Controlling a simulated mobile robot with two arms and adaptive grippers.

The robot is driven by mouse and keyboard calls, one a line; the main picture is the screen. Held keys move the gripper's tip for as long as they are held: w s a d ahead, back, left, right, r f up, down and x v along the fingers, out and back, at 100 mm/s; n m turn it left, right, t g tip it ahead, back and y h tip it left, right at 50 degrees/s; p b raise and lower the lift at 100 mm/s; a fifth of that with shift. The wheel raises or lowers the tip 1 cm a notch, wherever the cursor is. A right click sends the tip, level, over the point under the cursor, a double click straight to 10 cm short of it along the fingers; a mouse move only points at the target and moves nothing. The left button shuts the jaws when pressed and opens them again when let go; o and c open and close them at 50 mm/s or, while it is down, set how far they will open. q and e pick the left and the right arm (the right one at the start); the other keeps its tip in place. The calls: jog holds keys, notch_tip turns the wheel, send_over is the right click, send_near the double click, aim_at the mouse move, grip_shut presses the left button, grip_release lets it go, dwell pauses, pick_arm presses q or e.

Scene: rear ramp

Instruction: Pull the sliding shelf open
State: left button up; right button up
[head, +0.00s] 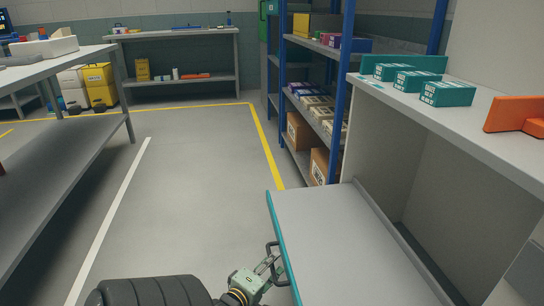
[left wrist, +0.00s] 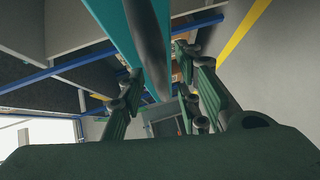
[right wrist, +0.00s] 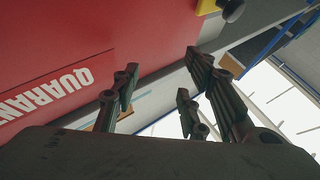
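The sliding shelf (head: 345,245) is a grey board with a teal front edge (head: 283,250). It sticks out well beyond the grey cabinet on the right. A dark bar handle (head: 272,250) stands off the teal edge. My left gripper (head: 272,266) is at this handle. In the left wrist view the handle (left wrist: 153,45) runs between the fingers (left wrist: 157,68), which are close on both sides of it beside the teal edge (left wrist: 120,25). My right gripper (right wrist: 163,68) shows only in the right wrist view, fingers apart, with nothing between them.
Teal boxes (head: 447,93) and an orange piece (head: 517,115) sit on the cabinet top (head: 480,140). A blue-post rack (head: 343,80) stands behind. A grey workbench (head: 60,130) is at left. The floor between is clear. A red surface (right wrist: 70,50) is near my right gripper.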

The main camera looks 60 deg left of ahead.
pick_arm(q)
jog(key=v, duration=1.1)
jog(key=shift+s+d, duration=0.15)
jog(key=shift+s, duration=0.2)
